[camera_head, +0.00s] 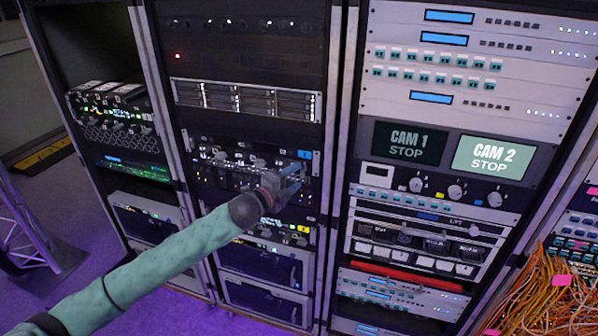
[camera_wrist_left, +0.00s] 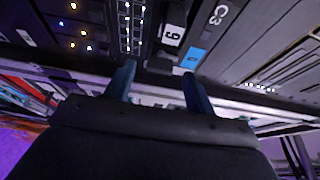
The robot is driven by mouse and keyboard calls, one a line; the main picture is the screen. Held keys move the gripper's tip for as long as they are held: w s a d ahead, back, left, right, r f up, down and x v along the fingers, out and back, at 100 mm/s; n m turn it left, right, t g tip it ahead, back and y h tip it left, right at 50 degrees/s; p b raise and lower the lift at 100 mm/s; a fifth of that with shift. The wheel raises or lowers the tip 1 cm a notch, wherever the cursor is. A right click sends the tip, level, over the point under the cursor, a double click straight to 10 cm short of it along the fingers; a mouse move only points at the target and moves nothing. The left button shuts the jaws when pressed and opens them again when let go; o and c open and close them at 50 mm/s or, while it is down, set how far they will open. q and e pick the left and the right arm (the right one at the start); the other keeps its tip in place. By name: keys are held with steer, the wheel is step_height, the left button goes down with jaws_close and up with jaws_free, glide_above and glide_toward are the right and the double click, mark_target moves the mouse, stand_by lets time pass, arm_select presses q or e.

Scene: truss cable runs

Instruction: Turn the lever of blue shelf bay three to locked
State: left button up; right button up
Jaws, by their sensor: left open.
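A rack shelf unit (camera_head: 220,152) with a black face, small knobs and lights stands in the middle rack in the head view. A blue label (camera_head: 305,154) is at its right end. In the left wrist view a blue tag (camera_wrist_left: 192,57) sits beside a white numbered tag (camera_wrist_left: 172,28), near the marking "C3" (camera_wrist_left: 218,14). I cannot make out the lever or its position. My left gripper (camera_head: 293,178) is in front of this unit's right part, its blue fingers apart. In the wrist view the open gripper (camera_wrist_left: 160,88) shows nothing held between the fingers.
A drive unit (camera_head: 247,99) is above and more units (camera_head: 262,267) are below. Orange cables (camera_head: 540,290) hang at the lower right. A truss stand (camera_head: 35,235) is at the left.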

arm_select(q)
steer(key=shift+p+x, duration=0.4)
steer(key=shift+x, duration=0.85)
arm_select(e)
steer(key=shift+s+d+f, duration=0.2)
steer(key=shift+s+f, duration=0.05)
steer(key=shift+s, duration=0.3)
steer(key=shift+s+d+f, duration=0.15)
steer(key=shift+s+f, duration=0.1)
steer(key=shift+s, duration=0.25)
arm_select(q)
steer(key=c, duration=1)
arm_select(e)
steer(key=shift+w+d, duration=0.1)
steer(key=shift+w, duration=0.05)
arm_select(q)
steer(key=shift+f, duration=0.1)
